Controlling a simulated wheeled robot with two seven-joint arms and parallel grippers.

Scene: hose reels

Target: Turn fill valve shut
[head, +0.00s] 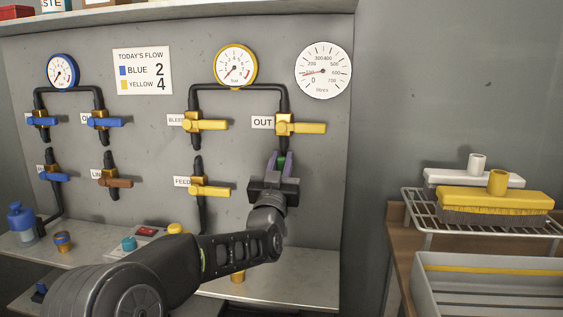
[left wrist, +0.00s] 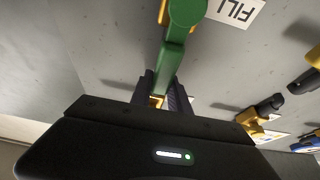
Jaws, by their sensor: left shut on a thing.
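The fill valve has a green handle (left wrist: 172,55) and a round green hub, beside a white FILL label (left wrist: 236,11) in the left wrist view. My left gripper (head: 280,162) is shut on this handle, with a finger on each side of its far end. In the head view it is at the panel below the yellow OUT valve (head: 303,128), and it hides nearly all of the fill valve. Whether the handle lies along or across its pipe cannot be told. My right gripper is not in view.
Other yellow valves (head: 210,189) and blue valves (head: 105,122) are on the panel to the left. A round litres dial (head: 323,71) hangs at upper right, needle left of centre. Brushes on a wire rack (head: 414,207) stand at right. A shelf (head: 322,292) runs below.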

